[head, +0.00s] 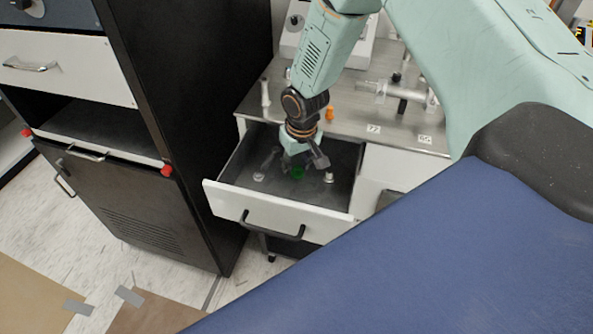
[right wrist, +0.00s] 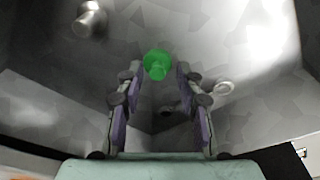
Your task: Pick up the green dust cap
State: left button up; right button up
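The green dust cap (head: 298,173) lies in the open drawer (head: 279,205), partly hidden by my right gripper in the head view. In the right wrist view the green cap (right wrist: 157,64) shows just beyond and between the fingertips. My right gripper (head: 297,165) reaches down into the drawer. Its fingers are spread, with a gap on either side of the cap; the right wrist view shows the same gripper (right wrist: 155,72) open and empty. My left gripper is not in view.
A small metal fitting (head: 329,178) stands in the drawer at the right. The metal bench top (head: 350,115) behind holds an orange piece (head: 329,113) and glassy fittings. A black cabinet (head: 190,120) stands close at the left.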

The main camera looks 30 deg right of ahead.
jog(key=shift+c, duration=0.8)
jog(key=shift+d+f, duration=0.1)
jog(key=shift+d, duration=0.15)
jog(key=c, duration=0.4)
jog(key=shift+a, duration=0.15)
jog(key=shift+c, duration=0.2)
